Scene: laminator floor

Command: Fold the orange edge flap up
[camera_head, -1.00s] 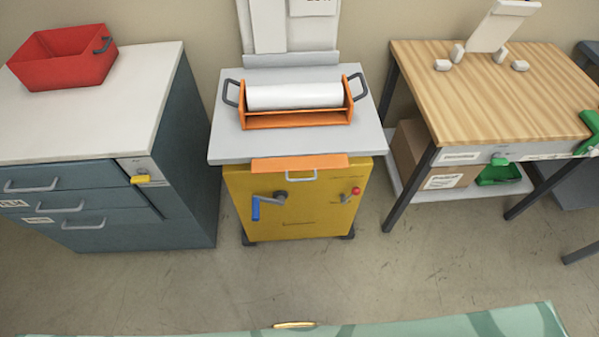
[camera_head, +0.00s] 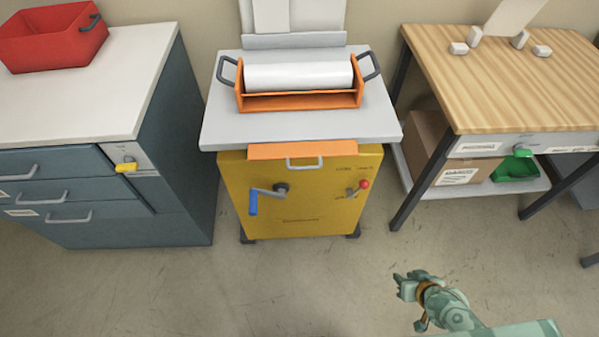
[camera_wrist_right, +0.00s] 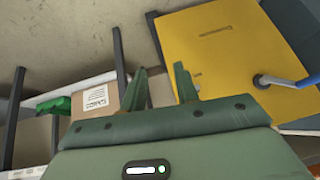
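The orange edge flap (camera_head: 302,149) hangs at the front edge of the grey top (camera_head: 300,131) of the yellow cabinet (camera_head: 335,215). A grey handle (camera_head: 305,166) shows just under the flap. My right gripper (camera_head: 402,284) is low at the lower right of the head view, in front of the cabinet and apart from it. In the right wrist view its two fingers (camera_wrist_right: 160,88) are apart with nothing between them. The yellow cabinet front (camera_wrist_right: 215,60) is ahead of them; the flap cannot be made out there. My left gripper is not in view.
An orange cradle (camera_head: 300,101) with a white roll stands on the grey top. A blue-handled crank (camera_head: 254,202) and red-knobbed lever (camera_head: 364,184) stick out of the cabinet front. Drawers (camera_head: 80,190) stand left, a wooden bench (camera_head: 500,80) right. The floor in front is clear.

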